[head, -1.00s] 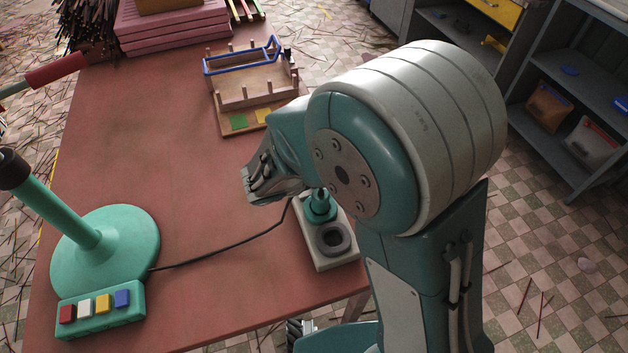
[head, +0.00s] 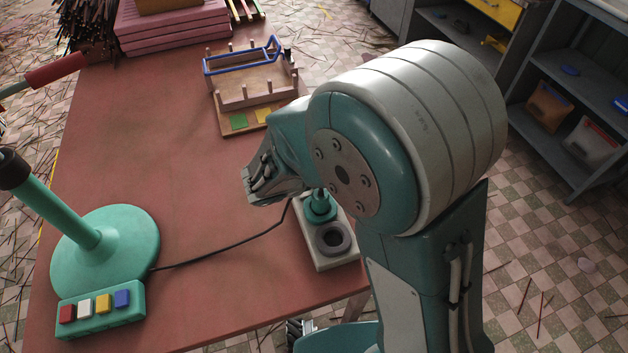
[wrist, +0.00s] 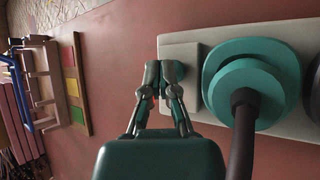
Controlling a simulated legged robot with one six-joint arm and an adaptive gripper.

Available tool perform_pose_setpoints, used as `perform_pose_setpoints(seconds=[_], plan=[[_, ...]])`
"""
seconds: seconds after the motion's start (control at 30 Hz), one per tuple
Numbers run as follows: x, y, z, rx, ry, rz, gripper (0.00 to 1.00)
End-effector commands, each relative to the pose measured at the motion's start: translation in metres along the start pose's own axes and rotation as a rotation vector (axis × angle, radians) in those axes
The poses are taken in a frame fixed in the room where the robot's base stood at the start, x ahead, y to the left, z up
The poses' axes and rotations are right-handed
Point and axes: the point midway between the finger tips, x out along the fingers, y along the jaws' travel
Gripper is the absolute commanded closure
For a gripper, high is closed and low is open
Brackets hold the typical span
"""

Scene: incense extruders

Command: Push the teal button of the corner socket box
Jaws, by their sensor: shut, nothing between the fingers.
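The corner socket box (head: 351,261) is a pale block at the right edge of the table. A teal plug (head: 320,208) with a dark cable stands in it, beside a dark round socket (head: 332,238). In the wrist view the box (wrist: 208,40) and the large plug (wrist: 245,85) fill the right side. A small teal round piece, which looks like the button (wrist: 180,70), shows at the box's near end, partly hidden by my fingertips. My gripper (wrist: 162,72) is shut and empty, its tips in front of that piece. Whether they touch it is unclear. The head view hides the button behind my arm.
A teal lamp base (head: 105,250) with several coloured buttons stands at the left front. The black cable (head: 220,250) runs from it across the table. A wooden rack (head: 250,95) with a blue frame stands farther back. The middle of the red table (head: 150,150) is clear.

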Motion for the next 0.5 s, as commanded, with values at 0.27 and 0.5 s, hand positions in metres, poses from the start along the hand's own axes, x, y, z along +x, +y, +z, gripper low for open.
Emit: perform_pose_setpoints(seconds=[0.27,0.5], plan=[[-0.002,0.002,0.001,-0.001,0.0,0.001,1.0],[-0.013,0.01,0.009,0.003,0.001,0.003,1.0]])
